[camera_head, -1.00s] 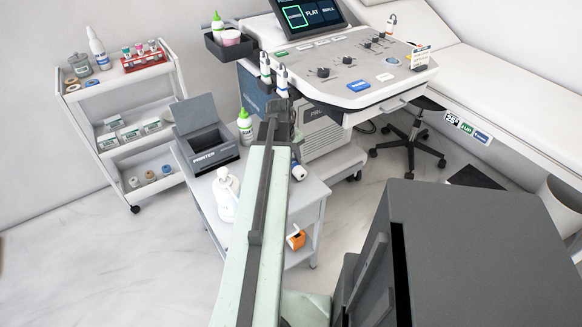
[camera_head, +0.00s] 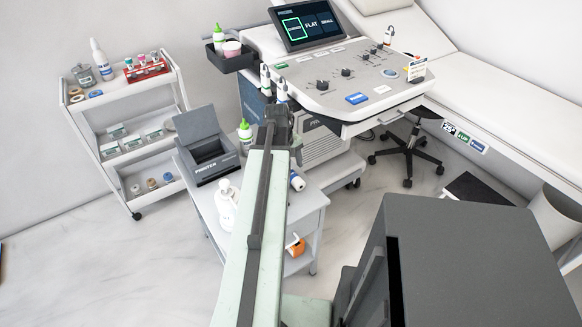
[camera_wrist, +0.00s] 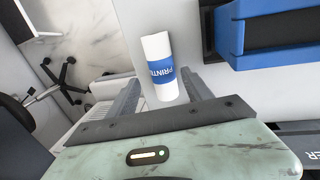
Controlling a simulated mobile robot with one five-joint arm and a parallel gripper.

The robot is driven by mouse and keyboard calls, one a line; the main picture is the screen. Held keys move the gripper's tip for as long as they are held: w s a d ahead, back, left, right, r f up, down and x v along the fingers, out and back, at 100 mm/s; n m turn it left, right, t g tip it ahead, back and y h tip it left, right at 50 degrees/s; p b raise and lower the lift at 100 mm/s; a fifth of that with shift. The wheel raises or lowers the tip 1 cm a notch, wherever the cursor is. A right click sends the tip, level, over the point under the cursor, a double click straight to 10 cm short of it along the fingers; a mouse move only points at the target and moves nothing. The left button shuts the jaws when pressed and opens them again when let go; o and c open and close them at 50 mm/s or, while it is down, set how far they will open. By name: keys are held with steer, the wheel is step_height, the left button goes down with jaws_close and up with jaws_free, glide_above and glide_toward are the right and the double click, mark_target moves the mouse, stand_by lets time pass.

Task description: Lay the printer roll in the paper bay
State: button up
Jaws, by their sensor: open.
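The printer roll (camera_wrist: 157,50) is white with a blue band lettered "PRINT". In the wrist view it lies between the two fingers of my gripper (camera_wrist: 160,78), on a light grey surface. The fingers stand open either side of its lower part, and I cannot tell whether they touch it. In the head view the roll (camera_head: 297,181) lies on the low grey cart just right of my arm. The printer (camera_head: 212,163) is a dark grey box with its lid raised and its paper bay open and seemingly empty. It stands left of my arm. My arm hides my gripper's fingers in the head view.
A white bottle (camera_head: 227,203) and a green-capped bottle (camera_head: 245,137) stand on the cart (camera_head: 306,209) near the printer. A blue-walled box (camera_wrist: 230,38) lies right of the roll in the wrist view. An ultrasound console (camera_head: 340,85) stands behind. An orange object (camera_head: 297,248) is below.

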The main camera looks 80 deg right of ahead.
steer(key=r+p, duration=0.1)
steer(key=r, duration=0.1)
steer(key=r+p, duration=0.2)
steer(key=shift+w+a+r, duration=0.2)
steer(key=shift+r, duration=0.05)
steer(key=shift+f, duration=0.15)
